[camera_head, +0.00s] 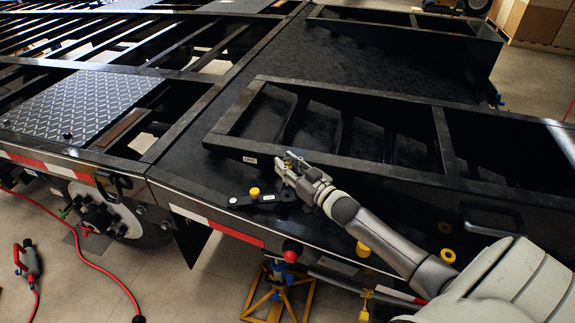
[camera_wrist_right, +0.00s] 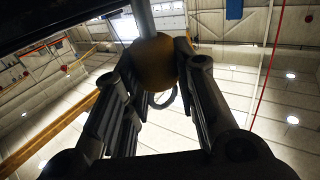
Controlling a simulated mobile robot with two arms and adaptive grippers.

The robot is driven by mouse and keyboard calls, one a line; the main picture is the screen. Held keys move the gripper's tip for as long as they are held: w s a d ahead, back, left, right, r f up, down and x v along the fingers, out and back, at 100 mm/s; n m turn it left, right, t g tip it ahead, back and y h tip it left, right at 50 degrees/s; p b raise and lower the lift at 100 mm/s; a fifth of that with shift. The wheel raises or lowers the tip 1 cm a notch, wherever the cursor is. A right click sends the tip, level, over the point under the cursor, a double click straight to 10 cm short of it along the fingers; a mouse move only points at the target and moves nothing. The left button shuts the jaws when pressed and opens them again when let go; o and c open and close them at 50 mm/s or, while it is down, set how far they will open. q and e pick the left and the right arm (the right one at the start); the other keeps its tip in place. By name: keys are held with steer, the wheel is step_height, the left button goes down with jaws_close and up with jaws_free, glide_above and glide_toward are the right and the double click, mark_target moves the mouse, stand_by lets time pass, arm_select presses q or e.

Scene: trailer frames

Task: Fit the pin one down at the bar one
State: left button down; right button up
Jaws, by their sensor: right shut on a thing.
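The pin in my right gripper (camera_head: 290,164) shows in the right wrist view as a rounded yellow-brown head (camera_wrist_right: 153,64) with a grey shaft (camera_wrist_right: 144,20) running toward the top of the picture. My right gripper's fingers are shut on the head from both sides. In the head view the gripper is over the trailer deck, just right of and beyond a short black bar (camera_head: 240,201) with a white label. Another yellow-topped pin (camera_head: 254,191) stands in that bar. The held pin is mostly hidden by the fingers there. My left gripper is out of view.
A black open frame (camera_head: 235,146) with crossbars lies beyond the gripper. More yellow pieces (camera_head: 363,249) are near my right forearm. Bare deck (camera_head: 195,175) lies left of the bar.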

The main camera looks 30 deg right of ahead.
mark_target(288, 185)
steer(key=shift+f+b, duration=3.15)
steer(key=shift+f, duration=1.45)
steer(key=o, duration=1.1)
steer(key=s, duration=0.4)
steer(key=s+d, duration=0.1)
steer(key=s, duration=0.7)
steer(key=shift+d, duration=0.25)
steer(key=shift+w, duration=0.1)
